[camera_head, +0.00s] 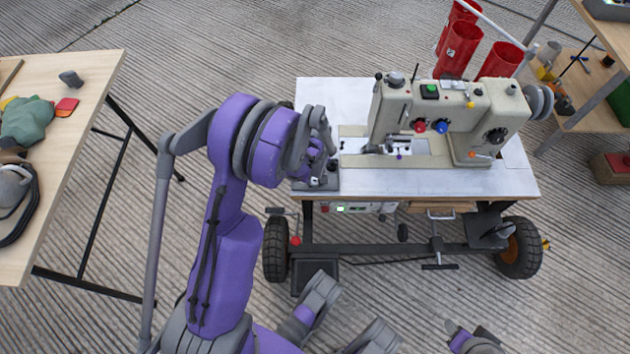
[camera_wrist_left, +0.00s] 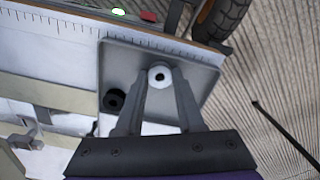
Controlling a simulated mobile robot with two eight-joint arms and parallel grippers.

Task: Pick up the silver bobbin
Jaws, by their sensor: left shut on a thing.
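The silver bobbin (camera_wrist_left: 160,77) is a small, pale round spool between my left fingertips in the left wrist view. My left gripper (camera_wrist_left: 159,92) is shut on it, over the grey metal tray (camera_wrist_left: 205,75). I cannot tell whether the bobbin still touches the tray. In the head view my left gripper (camera_head: 327,165) is at the left end of the sewing table, above the tray (camera_head: 325,184), and the bobbin is too small to make out there. My right gripper does not show clearly.
A black bobbin (camera_wrist_left: 114,100) lies in the tray close beside the left finger. The sewing machine (camera_head: 455,120) stands to the right on the wheeled white table (camera_head: 430,183). A wooden table (camera_head: 75,110) with cloth and tools is at the far left, with open floor between.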

